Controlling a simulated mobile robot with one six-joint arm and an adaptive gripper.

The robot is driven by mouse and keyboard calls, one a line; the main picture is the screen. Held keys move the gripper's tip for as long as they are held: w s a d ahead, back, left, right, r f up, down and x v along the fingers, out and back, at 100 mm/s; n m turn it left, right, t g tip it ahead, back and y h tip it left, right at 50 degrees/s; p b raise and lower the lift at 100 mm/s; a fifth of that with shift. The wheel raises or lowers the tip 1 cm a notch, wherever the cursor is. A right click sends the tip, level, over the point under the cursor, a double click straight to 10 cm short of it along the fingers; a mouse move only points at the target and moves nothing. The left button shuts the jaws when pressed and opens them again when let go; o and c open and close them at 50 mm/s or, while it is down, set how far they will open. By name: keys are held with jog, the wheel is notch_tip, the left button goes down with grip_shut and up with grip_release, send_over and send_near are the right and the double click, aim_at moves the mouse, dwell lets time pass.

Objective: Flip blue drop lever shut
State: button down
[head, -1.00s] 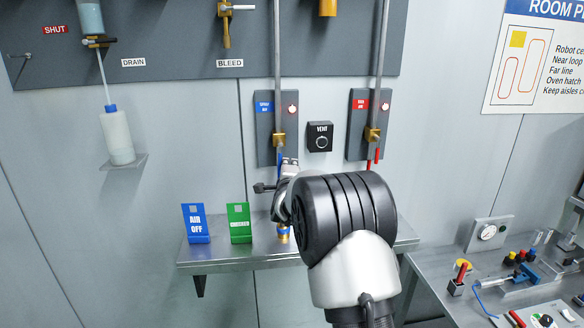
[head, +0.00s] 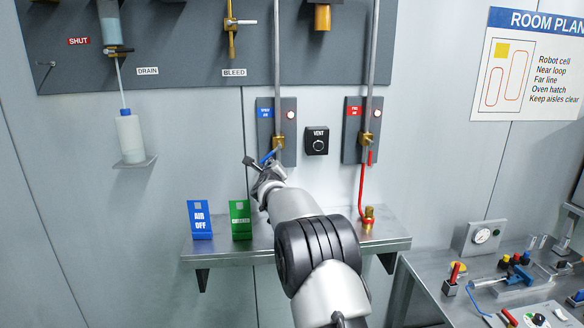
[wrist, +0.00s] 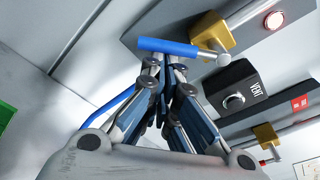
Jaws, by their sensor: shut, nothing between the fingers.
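The blue drop lever (head: 268,156) comes off the brass valve (head: 278,142) on the left wall panel and slants down to the left. In the wrist view the blue lever (wrist: 167,47) lies across the tips of my gripper (wrist: 166,62), with its pivot end by the brass valve (wrist: 212,32). My gripper (head: 268,166) is shut, with nothing between its fingers. Its tips are at the lever's underside, touching or very close; I cannot tell which. In the head view my gripper hides part of the area under the lever.
A black VENT knob (head: 317,141) sits right of the valve. Further right is a second panel with a red lever (head: 370,157) and red hose (head: 362,190). A metal shelf (head: 345,243) below bears the blue AIR OFF sign (head: 200,221) and a green sign (head: 240,221).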

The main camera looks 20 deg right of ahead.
jog(key=a+r+m, duration=0.1)
jog(key=m, duration=0.1)
jog(key=w+a+r+m+y, duration=0.1)
jog(key=a+r+m, duration=0.1)
jog(key=m, duration=0.1)
jog(key=shift+m, duration=0.3)
dwell(0.4)
dwell(0.4)
notch_tip(320, 180, down, 4)
jog(key=b, duration=0.5)
jog(key=b+v, duration=0.1)
jog(key=v, duration=0.8)
jog(key=shift+s, duration=0.15)
jog(key=shift+r, duration=0.15)
